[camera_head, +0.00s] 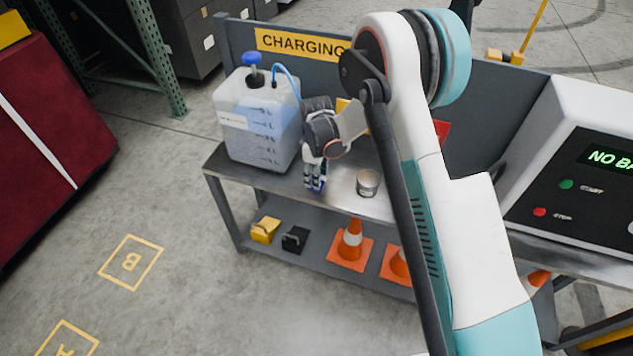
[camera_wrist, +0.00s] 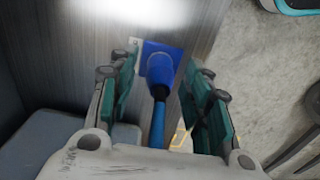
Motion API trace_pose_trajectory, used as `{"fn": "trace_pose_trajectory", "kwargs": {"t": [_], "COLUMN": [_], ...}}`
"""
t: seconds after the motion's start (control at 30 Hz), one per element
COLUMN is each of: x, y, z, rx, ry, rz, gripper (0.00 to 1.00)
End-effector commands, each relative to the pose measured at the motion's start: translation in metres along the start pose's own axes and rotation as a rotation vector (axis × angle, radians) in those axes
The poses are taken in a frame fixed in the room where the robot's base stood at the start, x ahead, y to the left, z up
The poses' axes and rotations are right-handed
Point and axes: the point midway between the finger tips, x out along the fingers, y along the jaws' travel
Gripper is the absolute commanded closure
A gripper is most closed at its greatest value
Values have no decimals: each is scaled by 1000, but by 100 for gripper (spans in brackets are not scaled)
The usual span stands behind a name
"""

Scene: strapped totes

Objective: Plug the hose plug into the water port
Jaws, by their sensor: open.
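The hose plug (camera_wrist: 159,68) is a blue cylinder with a dark collar, seen in the wrist view against a blue square piece. A blue hose (camera_wrist: 157,128) runs from it toward the wrist. My gripper (camera_wrist: 166,62) is open, with one finger on each side of the plug and visible gaps between. In the head view my gripper (camera_head: 315,184) points down at the bench's front edge, and its body hides the plug. A blue hose (camera_head: 290,76) leaves the translucent water jug (camera_head: 262,122) and passes behind my wrist. I cannot identify the water port in either view.
A metal can (camera_head: 367,184) stands on the grey bench (camera_head: 335,197) right of my gripper. A box with a display (camera_head: 585,160) is farther right. Orange cones (camera_head: 350,243) and small yellow and black items are on the lower shelf.

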Motion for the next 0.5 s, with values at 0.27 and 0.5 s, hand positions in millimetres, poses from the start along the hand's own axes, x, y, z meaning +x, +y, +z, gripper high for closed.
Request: {"fn": "trace_pose_trajectory", "kwargs": {"t": [0.27, 0.5], "x": [14, 14], "y": [0, 0], "z": [0, 0], "rx": [0, 0], "ry": [0, 0], "rz": [0, 0], "gripper": [55, 55]}}
